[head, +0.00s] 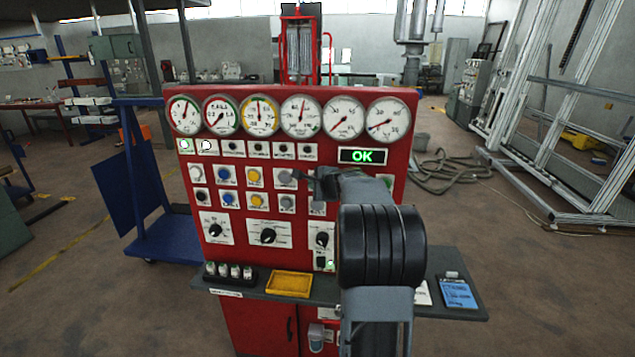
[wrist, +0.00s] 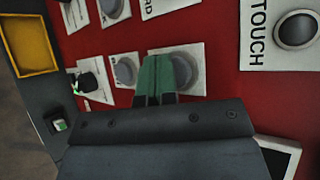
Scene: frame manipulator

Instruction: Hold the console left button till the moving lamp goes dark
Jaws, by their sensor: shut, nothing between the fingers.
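The red console (head: 330,105) stands in front of me with a row of small lamps below its gauges. The leftmost lamp (head: 185,148) glows green and the lamp beside it (head: 207,147) glows white; the others in the row look dark. Colored buttons sit in two rows below, including a blue button (head: 224,174) and a grey button (head: 285,178). My gripper (head: 316,182) is shut and empty at the panel, right of that grey button. In the wrist view, its green fingertips (wrist: 158,68) overlap the edge of a grey button (wrist: 185,72); contact cannot be told.
A display (head: 363,156) reads OK in green. Rotary knobs (head: 268,236) sit below the buttons. The console's shelf (head: 390,300) holds a yellow tray (head: 289,273) and a blue booklet (head: 458,293). A blue cart (head: 160,235) stands left; a hose (head: 450,172) lies right.

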